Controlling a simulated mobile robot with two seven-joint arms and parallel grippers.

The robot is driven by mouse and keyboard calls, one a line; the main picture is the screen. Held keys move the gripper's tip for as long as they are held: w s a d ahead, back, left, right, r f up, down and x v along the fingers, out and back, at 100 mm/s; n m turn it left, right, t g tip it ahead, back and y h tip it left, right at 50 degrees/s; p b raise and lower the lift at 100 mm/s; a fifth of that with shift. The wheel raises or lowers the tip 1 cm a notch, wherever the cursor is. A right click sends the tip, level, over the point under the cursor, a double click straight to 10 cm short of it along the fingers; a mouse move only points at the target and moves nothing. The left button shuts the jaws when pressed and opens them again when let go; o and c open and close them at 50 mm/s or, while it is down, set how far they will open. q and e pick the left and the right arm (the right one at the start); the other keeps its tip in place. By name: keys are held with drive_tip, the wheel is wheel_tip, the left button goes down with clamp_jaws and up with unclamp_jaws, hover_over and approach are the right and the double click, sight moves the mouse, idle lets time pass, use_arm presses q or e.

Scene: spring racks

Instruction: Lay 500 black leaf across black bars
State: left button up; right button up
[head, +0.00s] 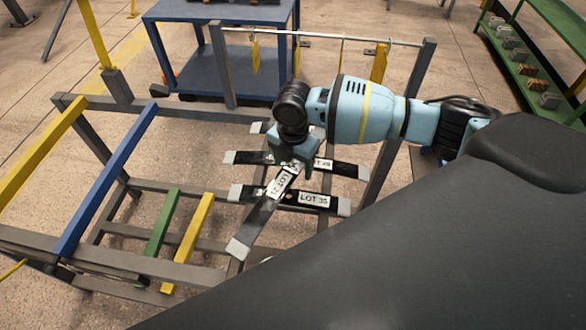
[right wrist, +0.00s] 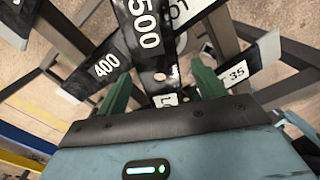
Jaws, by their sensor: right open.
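The 500 leaf (right wrist: 144,28) is a black strip with white digits in the right wrist view. It runs between the green fingers of my right gripper (right wrist: 162,90), which is open and not closed on it. In the head view my right gripper (head: 290,160) is over a diagonal black leaf (head: 256,219) with grey tips and a lot label. This leaf lies across other black leaves; its number is unreadable there. The 400 leaf (right wrist: 102,68) lies left of the 500 leaf. The LOT 35 leaf (head: 314,201) lies beneath on the right. I cannot pick out the black bars. My left gripper is not in view.
A grey frame with a blue bar (head: 105,185), a yellow bar (head: 40,155), a short green bar (head: 162,222) and a short yellow bar (head: 188,240) stands at left. A blue table (head: 220,10) is behind. A green shelf (head: 540,85) stands at far right.

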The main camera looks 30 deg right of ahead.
sight(292, 165)
clamp_jaws()
drive_tip(key=shift+w+r, duration=0.1)
drive_tip(key=shift+r, duration=0.05)
idle(0.5)
drive_tip(key=shift+r, duration=0.1)
drive_tip(key=shift+r, duration=1.6)
drive_tip(key=shift+s+d+r, duration=0.15)
drive_tip(key=shift+s, duration=0.1)
drive_tip(key=s+d, duration=0.2)
drive_tip(key=s, duration=0.5)
drive_tip(key=s+d+r, duration=0.1)
drive_tip(key=s+d, duration=0.2)
drive_tip(key=s, duration=0.4)
drive_tip(key=shift+s+d+r+p, duration=0.15)
drive_tip(key=shift+s+d+p, duration=0.05)
drive_tip(key=shift+d+p, duration=0.2)
